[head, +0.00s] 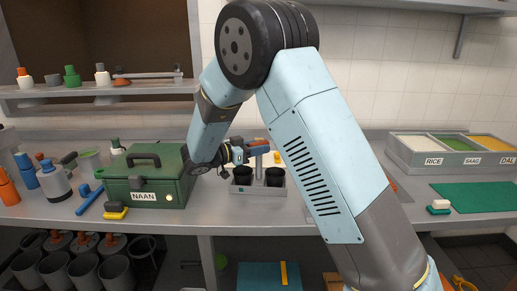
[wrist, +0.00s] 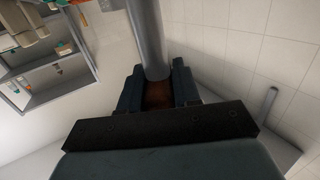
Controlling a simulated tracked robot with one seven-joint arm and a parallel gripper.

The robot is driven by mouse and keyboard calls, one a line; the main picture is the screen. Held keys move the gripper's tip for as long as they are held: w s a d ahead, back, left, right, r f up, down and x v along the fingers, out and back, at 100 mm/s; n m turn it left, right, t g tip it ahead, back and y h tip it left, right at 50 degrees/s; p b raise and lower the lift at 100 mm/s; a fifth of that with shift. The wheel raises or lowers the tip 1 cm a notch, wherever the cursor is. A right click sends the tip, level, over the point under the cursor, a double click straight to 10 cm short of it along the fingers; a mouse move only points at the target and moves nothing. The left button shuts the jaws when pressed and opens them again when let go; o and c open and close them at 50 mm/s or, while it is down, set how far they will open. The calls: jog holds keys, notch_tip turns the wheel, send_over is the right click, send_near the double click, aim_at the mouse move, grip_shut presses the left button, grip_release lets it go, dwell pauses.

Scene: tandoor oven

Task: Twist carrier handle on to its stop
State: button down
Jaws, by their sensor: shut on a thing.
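The carrier (head: 243,189) is a grey open box with dark cups in it, on the steel counter. A grey post rises from its middle, and the brown-red carrier handle (head: 259,142) lies across the post's top. My gripper (head: 258,150) reaches in from the left at handle height and is shut on the handle. In the wrist view the handle (wrist: 158,93) shows between the two dark fingers of my gripper (wrist: 159,80), with the grey post (wrist: 147,38) just beyond. My gripper's fingers hide part of the handle, and I cannot tell how far it is turned.
A green box (head: 146,181) labelled NAAN stands close left of the carrier, below my forearm. A bin unit (head: 430,160) labelled RICE, SAAG and DAL is at the right, with a green mat (head: 475,196) in front. A shelf (head: 105,90) hangs at the back left.

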jog(key=shift+g, duration=0.3)
jog(key=shift+m+g+h, duration=0.8)
jog(key=shift+m+g, duration=0.8)
jog(key=shift+g, duration=0.4)
jog(key=shift+w+m+g, duration=0.15)
jog(key=shift+m+g, duration=0.65)
jog(key=shift+g, duration=0.4)
jog(key=shift+m+g, duration=0.8)
jog(key=shift+g, duration=0.4)
jog(key=shift+g, duration=0.3)
jog(key=shift+m+g+y, duration=0.3)
jog(key=shift+m+g, duration=0.9)
jog(key=shift+g, duration=0.3)
jog(key=shift+m+g, duration=0.4)
jog(key=shift+g, duration=0.2)
